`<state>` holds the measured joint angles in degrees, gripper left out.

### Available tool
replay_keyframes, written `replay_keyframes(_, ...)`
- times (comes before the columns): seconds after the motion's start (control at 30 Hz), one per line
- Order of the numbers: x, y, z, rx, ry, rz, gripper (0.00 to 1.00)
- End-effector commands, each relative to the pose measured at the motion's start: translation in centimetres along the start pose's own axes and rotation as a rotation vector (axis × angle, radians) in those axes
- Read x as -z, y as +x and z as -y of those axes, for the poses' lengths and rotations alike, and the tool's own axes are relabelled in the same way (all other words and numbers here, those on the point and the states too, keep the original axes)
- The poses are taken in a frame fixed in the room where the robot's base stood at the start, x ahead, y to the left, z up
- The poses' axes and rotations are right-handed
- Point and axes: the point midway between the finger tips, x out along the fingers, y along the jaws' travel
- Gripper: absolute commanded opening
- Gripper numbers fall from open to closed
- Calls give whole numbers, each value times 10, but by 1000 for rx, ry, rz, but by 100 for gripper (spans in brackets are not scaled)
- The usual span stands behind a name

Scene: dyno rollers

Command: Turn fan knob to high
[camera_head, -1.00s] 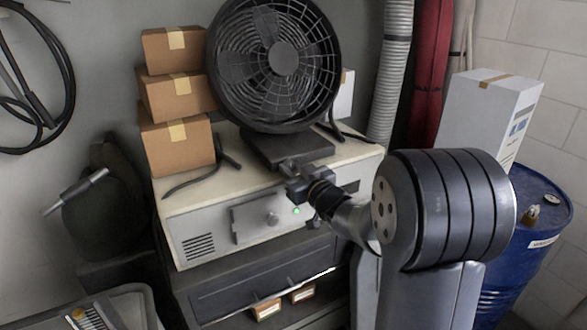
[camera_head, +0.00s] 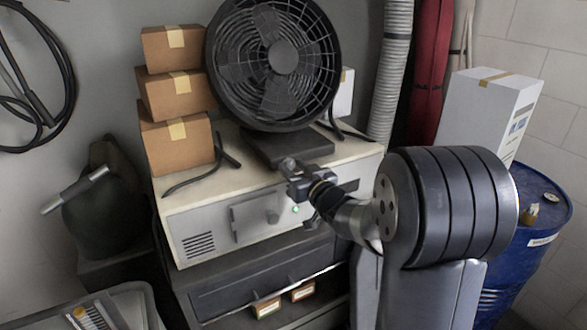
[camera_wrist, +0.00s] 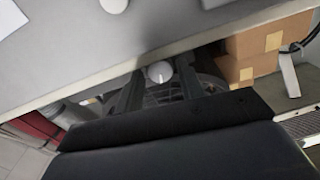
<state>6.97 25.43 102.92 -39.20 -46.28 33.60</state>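The black fan (camera_head: 283,60) stands on a dark base on top of the cream cabinet; it also shows upside down in the wrist view (camera_wrist: 165,96). A pale round knob (camera_wrist: 159,71) with a pointer mark shows in front of the fan in the wrist view. My gripper (camera_wrist: 158,80) has its two dark fingers apart, one on each side of this knob. Contact cannot be told. In the head view my gripper (camera_head: 295,170) is in front of the fan base and hides part of it.
The cabinet front (camera_head: 220,222) carries a panel with another grey knob (camera_head: 272,217) and a green light (camera_head: 294,209). Cardboard boxes (camera_head: 176,95) are stacked left of the fan. A blue drum (camera_head: 530,225) and white box (camera_head: 485,110) stand right. A grey hose hangs behind.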

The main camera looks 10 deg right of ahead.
Motion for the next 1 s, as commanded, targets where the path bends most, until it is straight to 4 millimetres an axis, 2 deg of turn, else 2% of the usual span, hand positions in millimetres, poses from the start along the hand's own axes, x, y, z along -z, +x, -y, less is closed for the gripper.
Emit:
replay_keyframes(0.5, -1, -87, -1, -2, 0, -1, 36)
replay_keyframes(0.7, -1, -101, 0, -1, 1, 0, 36)
replay_keyframes(1.0, 0, -102, 0, 0, 1, 0, 38)
